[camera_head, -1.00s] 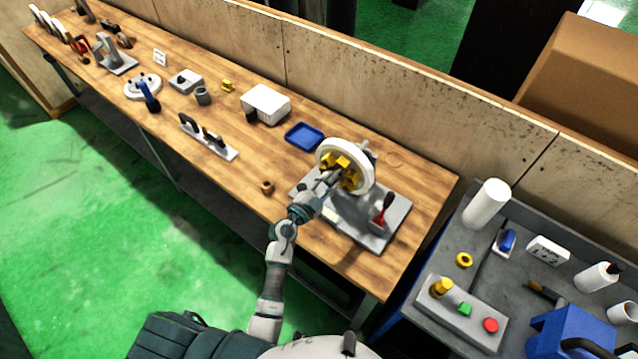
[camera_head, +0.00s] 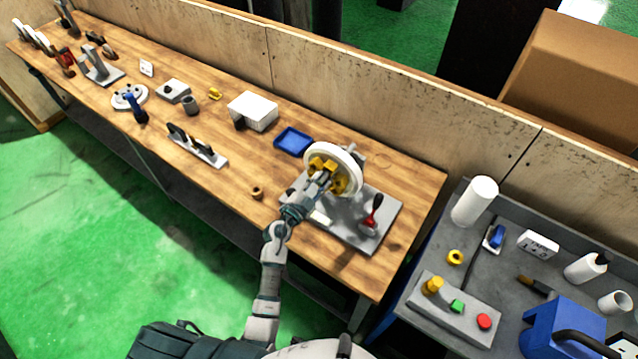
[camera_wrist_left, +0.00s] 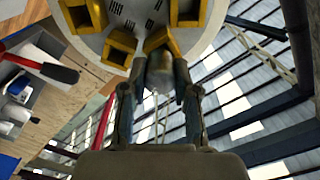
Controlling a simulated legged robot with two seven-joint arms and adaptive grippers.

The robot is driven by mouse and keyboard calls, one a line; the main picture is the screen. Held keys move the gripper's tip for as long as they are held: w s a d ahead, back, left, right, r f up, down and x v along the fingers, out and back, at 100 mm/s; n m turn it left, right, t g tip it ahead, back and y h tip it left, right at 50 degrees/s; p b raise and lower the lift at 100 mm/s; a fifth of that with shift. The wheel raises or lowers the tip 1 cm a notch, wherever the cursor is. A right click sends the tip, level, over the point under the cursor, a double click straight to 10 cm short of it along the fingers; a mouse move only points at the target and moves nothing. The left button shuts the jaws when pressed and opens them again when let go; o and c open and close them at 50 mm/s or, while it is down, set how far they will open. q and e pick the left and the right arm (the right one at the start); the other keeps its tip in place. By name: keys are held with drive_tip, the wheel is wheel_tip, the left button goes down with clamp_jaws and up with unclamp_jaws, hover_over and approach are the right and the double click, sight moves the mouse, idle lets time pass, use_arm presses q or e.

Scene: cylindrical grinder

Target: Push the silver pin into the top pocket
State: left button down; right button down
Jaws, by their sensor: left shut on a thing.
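A white round wheel (camera_head: 355,172) with several yellow pockets on its face stands on a grey base plate (camera_head: 349,236) on the wooden bench. My left gripper (camera_head: 322,181) is at the wheel's face, beside the yellow pockets. In the left wrist view the fingers of my left gripper (camera_wrist_left: 161,82) are shut on the silver pin (camera_wrist_left: 160,72). The pin's far end is close to a yellow pocket (camera_wrist_left: 160,42). I cannot tell whether it is inside it. In the head view the pin is hidden by the gripper. My right gripper is not in view.
A blue tray (camera_head: 293,141) and a white box (camera_head: 253,111) lie behind. A grey cart (camera_head: 420,282) with a button box (camera_head: 455,309) is at the right.

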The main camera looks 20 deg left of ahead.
use_arm(q)
drive_tip(key=shift+w, duration=0.1)
drive_tip(key=shift+a, duration=0.1)
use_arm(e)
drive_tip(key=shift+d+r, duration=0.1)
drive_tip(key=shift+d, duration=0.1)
use_arm(q)
drive_tip(key=shift+w, duration=0.1)
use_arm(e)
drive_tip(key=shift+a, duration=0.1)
use_arm(q)
drive_tip(key=shift+w, duration=0.25)
drive_tip(key=shift+w+d, duration=0.3)
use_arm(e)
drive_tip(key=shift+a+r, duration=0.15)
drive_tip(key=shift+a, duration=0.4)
use_arm(q)
drive_tip(key=shift+r, duration=0.1)
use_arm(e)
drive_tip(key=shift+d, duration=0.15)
